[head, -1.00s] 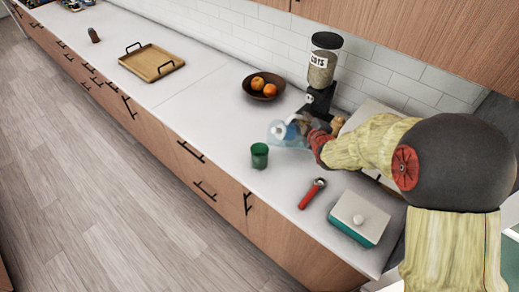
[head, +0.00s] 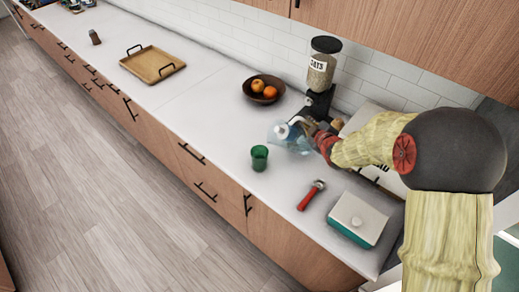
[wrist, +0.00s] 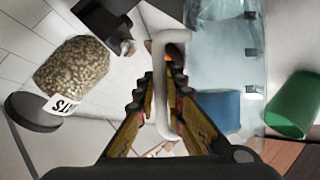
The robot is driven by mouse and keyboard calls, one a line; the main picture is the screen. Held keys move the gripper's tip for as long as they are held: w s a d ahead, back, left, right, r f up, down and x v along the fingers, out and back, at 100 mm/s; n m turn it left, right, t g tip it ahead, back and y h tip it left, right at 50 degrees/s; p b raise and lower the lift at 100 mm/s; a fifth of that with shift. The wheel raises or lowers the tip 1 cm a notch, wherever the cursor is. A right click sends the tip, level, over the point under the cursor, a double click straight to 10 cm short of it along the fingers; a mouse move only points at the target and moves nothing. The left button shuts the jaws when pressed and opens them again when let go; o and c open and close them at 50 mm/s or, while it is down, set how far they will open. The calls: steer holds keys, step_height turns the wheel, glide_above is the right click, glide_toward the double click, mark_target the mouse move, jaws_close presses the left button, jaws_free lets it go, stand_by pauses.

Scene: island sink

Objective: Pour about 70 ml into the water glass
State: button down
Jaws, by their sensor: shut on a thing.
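A clear bluish pitcher (head: 291,140) with a white handle is held above the counter, just behind and to the right of the green water glass (head: 260,157). My gripper (head: 318,134) is shut on the handle. In the wrist view, the white handle (wrist: 160,90) stands between the fingers, with the clear body (wrist: 222,45) and a blue part (wrist: 216,110) to the right. The pitcher looks tilted in the head view. The green glass stands upright on the counter; it also shows in the wrist view (wrist: 293,103). Water level and any stream cannot be made out.
An oats dispenser (head: 322,70) stands behind the pitcher, with a fruit bowl (head: 265,92) to its left. A red-handled tool (head: 311,195) and a white-lidded teal box (head: 358,218) lie in front. A wooden tray (head: 152,64) sits far left; the counter between is clear.

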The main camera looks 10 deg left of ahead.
steer(key=shift+w+d+f+m+g+y+p, duration=0.1)
steer(key=shift+w+d+m+g+y+p, duration=0.3)
steer(key=shift+p, duration=0.65)
steer(key=shift+w+d+f+m+g+y+p, duration=0.15)
steer(key=shift+d+m+p, duration=0.35)
steer(key=shift+p, duration=0.55)
steer(key=shift+w+d+f+m+y+p, duration=0.25)
steer(key=shift+w+d+m+p, duration=0.15)
steer(key=shift+p, duration=0.4)
steer(key=shift+w+d+f+m+g+y+p, duration=0.25)
steer(key=shift+d+f+m+y+p, duration=0.25)
steer(key=shift+p, duration=0.35)
steer(key=m+y+p, duration=0.1)
steer(key=p, duration=0.1)
steer(key=d+r+m+p, duration=0.1)
steer(key=p, duration=0.2)
steer(key=shift+w+r+m+g+y+p, duration=0.3)
steer(key=shift+w+g+y+p, duration=0.05)
steer(key=shift+w+g+y, duration=0.05)
steer(key=shift+d, duration=0.15)
